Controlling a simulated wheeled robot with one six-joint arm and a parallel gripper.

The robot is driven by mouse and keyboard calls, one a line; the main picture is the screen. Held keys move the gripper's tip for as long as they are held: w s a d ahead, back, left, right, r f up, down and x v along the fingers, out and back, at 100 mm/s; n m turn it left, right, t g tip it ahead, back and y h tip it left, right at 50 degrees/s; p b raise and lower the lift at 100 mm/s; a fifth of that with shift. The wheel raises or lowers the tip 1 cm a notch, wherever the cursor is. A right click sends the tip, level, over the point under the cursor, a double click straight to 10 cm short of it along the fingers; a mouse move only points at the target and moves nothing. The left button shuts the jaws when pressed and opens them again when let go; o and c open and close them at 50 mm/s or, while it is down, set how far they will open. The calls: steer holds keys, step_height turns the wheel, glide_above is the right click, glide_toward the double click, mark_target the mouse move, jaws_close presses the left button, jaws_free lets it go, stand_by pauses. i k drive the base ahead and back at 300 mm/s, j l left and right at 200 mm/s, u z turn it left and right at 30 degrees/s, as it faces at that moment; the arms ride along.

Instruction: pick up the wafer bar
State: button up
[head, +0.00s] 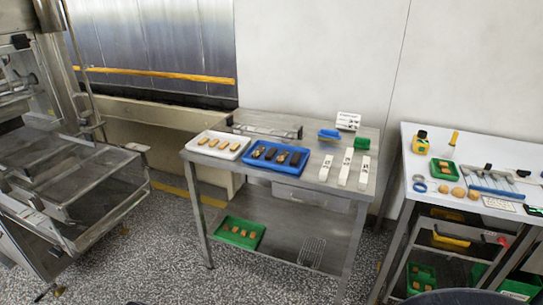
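Several light tan bars (222,144) lie in a row in a white tray (193,146) at the left end of the steel table. Several dark brown bars (270,153), some with paler tops, lie in a blue tray (286,169) just right of it. Several small brown pieces (243,232) lie in a green tray (228,241) on the lower shelf. At this size I cannot tell which of these is the wafer bar. My gripper is not in view.
The steel table (312,205) also holds white strips (344,169), a blue block (329,135) and a green block (362,143). A machine with a mesh deck (98,180) stands left. A cluttered bench (410,150) stands right. Speckled floor (180,240) is open in front.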

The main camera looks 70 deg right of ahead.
mark_target(281, 160)
steer(key=z, duration=2.5)
